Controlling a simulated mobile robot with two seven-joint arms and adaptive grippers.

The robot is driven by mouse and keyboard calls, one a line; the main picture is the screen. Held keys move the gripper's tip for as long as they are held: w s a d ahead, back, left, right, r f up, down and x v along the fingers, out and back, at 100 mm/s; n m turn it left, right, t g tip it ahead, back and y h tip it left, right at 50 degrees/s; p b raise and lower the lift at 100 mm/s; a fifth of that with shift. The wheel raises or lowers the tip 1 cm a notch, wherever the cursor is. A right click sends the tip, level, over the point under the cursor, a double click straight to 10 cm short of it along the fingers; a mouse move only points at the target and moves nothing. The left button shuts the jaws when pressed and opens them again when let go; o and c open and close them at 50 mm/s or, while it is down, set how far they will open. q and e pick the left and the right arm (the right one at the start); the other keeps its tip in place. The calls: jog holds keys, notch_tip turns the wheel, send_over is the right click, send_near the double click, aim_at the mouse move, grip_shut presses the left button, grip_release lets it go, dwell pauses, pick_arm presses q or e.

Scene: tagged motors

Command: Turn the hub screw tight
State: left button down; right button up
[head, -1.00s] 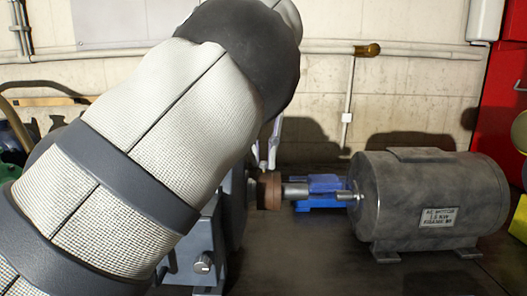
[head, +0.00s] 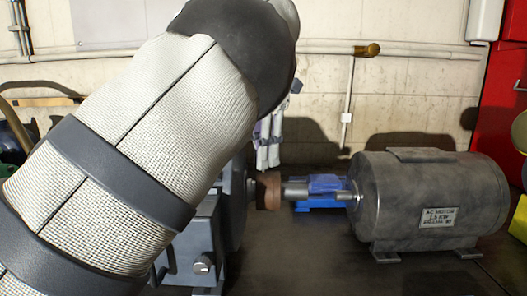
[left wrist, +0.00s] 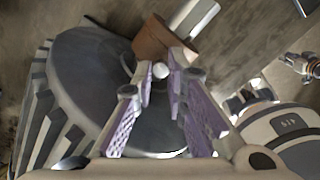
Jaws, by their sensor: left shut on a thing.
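The hub is a brown collar (head: 268,190) on the shaft between the grey machine and the AC motor. It also shows in the left wrist view (left wrist: 165,42). The hub screw (left wrist: 160,70) shows as a small bright round head at the hub's edge. My left gripper (left wrist: 161,72) points down at the hub from above, with its purple-padded fingertips shut on the screw head. In the head view, its fingers (head: 268,150) show just above the hub, and my arm hides the rest. The screw cannot be made out there. My right gripper is not in view.
The grey AC motor (head: 430,200) stands right of the hub. A blue block (head: 325,186) sits behind the shaft. A grey machine (head: 200,250) stands left, partly behind my arm. The dark bench top (head: 320,260) in front is clear.

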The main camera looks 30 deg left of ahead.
pick_arm(q)
jog(key=shift+r+m, duration=0.25)
jog(key=shift+m, duration=0.75)
dwell(0.8)
jog(key=c, duration=1.6)
grip_release()
jog(key=shift+s, duration=0.1)
jog(key=shift+f, duration=0.1)
